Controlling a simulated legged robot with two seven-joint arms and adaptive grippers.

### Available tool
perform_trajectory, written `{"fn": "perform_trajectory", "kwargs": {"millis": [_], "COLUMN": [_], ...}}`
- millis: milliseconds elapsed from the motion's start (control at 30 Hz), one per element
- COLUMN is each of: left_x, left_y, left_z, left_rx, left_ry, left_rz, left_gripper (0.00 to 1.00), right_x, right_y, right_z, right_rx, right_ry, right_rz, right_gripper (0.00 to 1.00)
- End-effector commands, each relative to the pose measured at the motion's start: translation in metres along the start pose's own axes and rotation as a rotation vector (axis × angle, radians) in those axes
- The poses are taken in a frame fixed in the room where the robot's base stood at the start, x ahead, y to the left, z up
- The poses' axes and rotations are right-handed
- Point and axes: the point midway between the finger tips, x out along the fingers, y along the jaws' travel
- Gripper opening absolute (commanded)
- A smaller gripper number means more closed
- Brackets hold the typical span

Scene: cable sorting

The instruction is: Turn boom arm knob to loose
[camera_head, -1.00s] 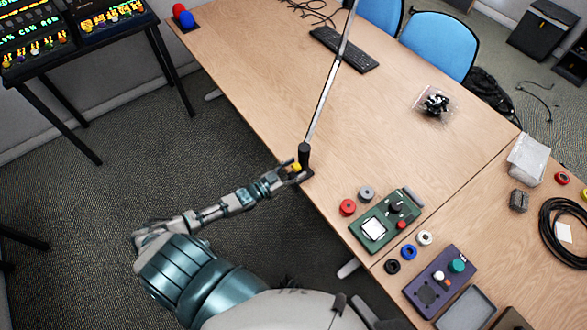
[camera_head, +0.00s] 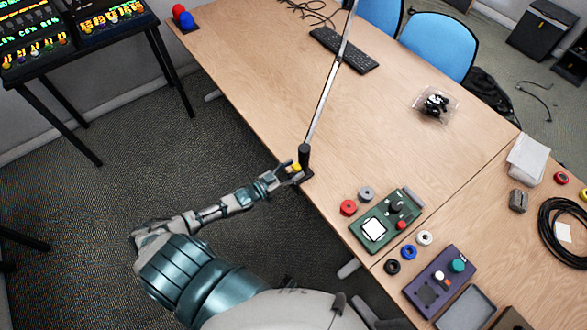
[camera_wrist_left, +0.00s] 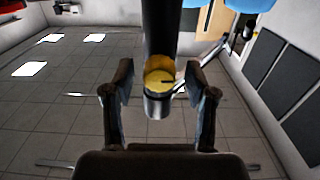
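The boom arm (camera_head: 326,92) is a thin grey pole that rises from a black upright base post (camera_head: 304,156) at the table's left edge. Its yellow knob (camera_head: 296,167) sits on the side of the post facing my left gripper (camera_head: 291,173). In the left wrist view the yellow round knob (camera_wrist_left: 160,78) with a dark slot faces the camera. The left gripper (camera_wrist_left: 160,90) has its two fingers apart, one on each side of the knob, with gaps visible. Finger contact with the knob does not show. My right gripper is in neither view.
On the wooden table (camera_head: 260,90), a green device (camera_head: 386,221), several coloured rings and a purple device (camera_head: 440,280) lie to the right. A black keyboard (camera_head: 344,50) lies behind. Bare table surrounds the post's far side.

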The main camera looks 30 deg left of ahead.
Motion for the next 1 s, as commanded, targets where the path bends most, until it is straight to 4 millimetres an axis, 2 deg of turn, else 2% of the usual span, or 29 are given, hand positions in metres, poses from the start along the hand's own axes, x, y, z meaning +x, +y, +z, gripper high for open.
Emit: {"fn": "perform_trajectory", "kwargs": {"millis": [267,367,467,800,1000], "left_x": [0.001,-0.006,-0.023,-0.097,-0.118], "left_y": [0.001,0.002,0.001,-0.004,-0.004], "left_z": [-0.003,-0.002,-0.002,0.002,0.002], "left_rx": [0.002,0.003,0.003,-0.002,-0.003], "left_ry": [0.005,0.002,0.002,0.001,0.003], "left_rz": [0.0,0.001,0.001,0.0,0.001], "left_gripper": [0.59,0.59,0.59,0.59,0.59], "right_x": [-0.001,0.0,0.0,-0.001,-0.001], "right_y": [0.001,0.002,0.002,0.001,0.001], "right_z": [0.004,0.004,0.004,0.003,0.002], "right_rx": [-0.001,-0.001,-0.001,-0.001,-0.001], "right_ry": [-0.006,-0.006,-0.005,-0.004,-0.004], "right_rz": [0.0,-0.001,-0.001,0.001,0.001], "right_gripper": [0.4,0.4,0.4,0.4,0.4]}}
